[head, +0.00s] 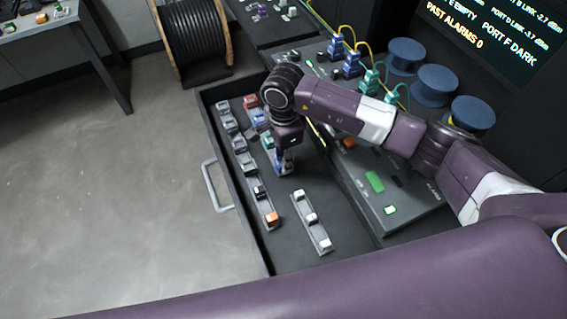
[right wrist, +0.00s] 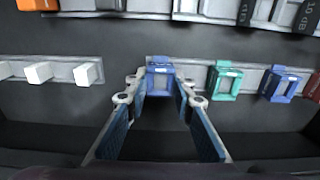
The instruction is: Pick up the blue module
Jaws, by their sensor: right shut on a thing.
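A blue module (head: 286,167) with a square opening is at the near end of the middle rail in the open drawer. It also shows in the right wrist view (right wrist: 160,78), between the fingertips. My right gripper (head: 283,158) points down over it, with its blue-padded fingers (right wrist: 160,100) shut on its two sides. The module lines up with the rail; I cannot tell whether it is still seated. A second blue module (right wrist: 281,83) sits further along the same rail, beyond a green module (right wrist: 225,81). My left gripper is out of view.
A red module (head: 250,102) is at the rail's far end. A rail of grey modules (head: 239,145) with an orange one (head: 272,218) runs on the left. White modules (head: 312,218) sit nearer. A panel (head: 390,190) borders the drawer on the right. Bare drawer floor lies between the rails.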

